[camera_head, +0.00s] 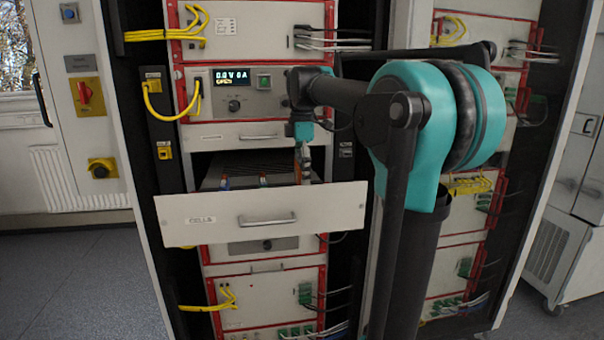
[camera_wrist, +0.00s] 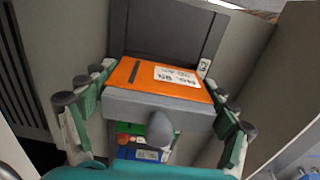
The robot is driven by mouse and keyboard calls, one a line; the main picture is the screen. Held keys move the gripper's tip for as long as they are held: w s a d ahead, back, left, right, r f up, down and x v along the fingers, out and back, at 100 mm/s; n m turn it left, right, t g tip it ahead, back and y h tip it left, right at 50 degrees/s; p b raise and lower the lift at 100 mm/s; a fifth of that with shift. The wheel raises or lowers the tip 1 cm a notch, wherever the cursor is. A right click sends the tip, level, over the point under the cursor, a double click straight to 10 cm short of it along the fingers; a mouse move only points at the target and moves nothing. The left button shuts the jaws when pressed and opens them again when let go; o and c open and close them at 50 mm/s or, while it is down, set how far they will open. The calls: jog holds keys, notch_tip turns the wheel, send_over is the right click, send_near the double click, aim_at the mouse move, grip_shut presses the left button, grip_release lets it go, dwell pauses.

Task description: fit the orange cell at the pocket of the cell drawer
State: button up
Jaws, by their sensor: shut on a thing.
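The orange cell (camera_wrist: 140,78) fills the middle of the wrist view, with a white label on its orange face and a grey end toward me. My gripper (camera_wrist: 157,88) has its fingers on both sides of the cell and is shut on it. In the head view my gripper (camera_head: 304,160) reaches down into the right part of the open cell drawer (camera_head: 225,214), whose front reads "CELLS". A dark grey recess (camera_wrist: 170,32) shows beyond the cell in the wrist view. I cannot tell whether the cell is seated in a pocket; its underside is hidden.
A green cell (camera_wrist: 130,128) and a blue cell (camera_wrist: 125,153) show below the orange cell in the wrist view. The drawer's tall front panel stands close to my gripper. The rack's instrument front (camera_head: 240,92) is above, with yellow cables (camera_head: 165,112) at left.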

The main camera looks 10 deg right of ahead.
jog(key=shift+f, duration=2.05)
dwell(0.5)
jog(key=o, duration=1.3)
jog(key=shift+o, duration=0.2)
jog(key=shift+r, duration=0.1)
